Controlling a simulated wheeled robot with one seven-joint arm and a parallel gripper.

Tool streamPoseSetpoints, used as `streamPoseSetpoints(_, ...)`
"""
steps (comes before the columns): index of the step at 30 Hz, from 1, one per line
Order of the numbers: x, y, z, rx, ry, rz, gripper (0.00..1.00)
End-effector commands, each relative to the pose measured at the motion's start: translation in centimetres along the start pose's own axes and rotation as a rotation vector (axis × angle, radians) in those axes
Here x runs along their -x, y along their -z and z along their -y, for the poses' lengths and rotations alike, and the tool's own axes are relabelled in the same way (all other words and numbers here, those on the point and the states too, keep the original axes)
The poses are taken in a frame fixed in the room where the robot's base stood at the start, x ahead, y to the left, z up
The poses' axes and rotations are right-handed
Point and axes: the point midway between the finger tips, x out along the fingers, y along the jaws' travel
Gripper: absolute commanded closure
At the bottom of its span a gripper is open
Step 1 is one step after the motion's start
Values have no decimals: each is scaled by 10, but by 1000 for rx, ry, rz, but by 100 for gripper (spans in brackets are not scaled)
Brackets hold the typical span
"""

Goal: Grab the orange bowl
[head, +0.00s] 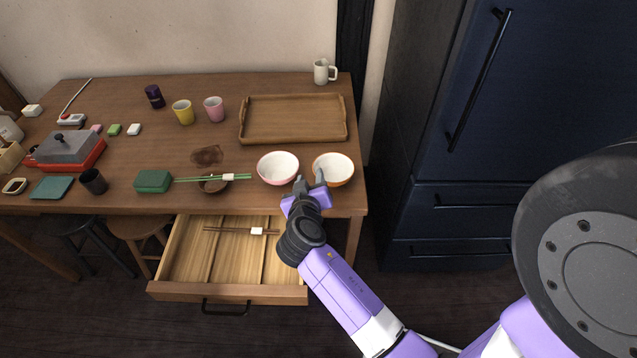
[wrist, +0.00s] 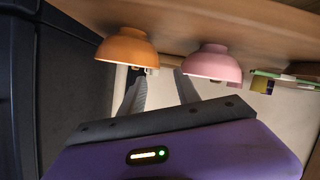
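The orange bowl (head: 334,169), white inside with an orange outside, stands near the table's front right corner. A similar pink bowl (head: 278,167) stands just left of it. My gripper (head: 310,180) is at the table's front edge, near the gap between the two bowls. In the wrist view the picture is upside down, with the orange bowl (wrist: 127,46) at left and the pink bowl (wrist: 212,62) at right. My gripper's fingers (wrist: 159,80) are spread and nothing is between them. One finger points toward the orange bowl, the other toward the pink bowl. Contact cannot be told.
A wooden tray (head: 293,140) lies behind the bowls, with a white mug (head: 323,71) farther back. An open drawer (head: 240,292) sticks out below the table. A dark blue cabinet (head: 540,90) stands at right.

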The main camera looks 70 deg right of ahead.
Motion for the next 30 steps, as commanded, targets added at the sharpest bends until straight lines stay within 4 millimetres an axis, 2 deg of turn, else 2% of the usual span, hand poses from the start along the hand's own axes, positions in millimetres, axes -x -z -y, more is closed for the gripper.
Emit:
streamPoseSetpoints(3, 0, -6, -8, -28, -33, 23, 61)
streamPoseSetpoints(8, -10, -6, -9, -46, -35, 26, 61)
streamPoseSetpoints(24, -74, -8, -10, -44, -33, 26, 61)
streamPoseSetpoints(30, -78, -9, -10, -44, -31, 26, 61)
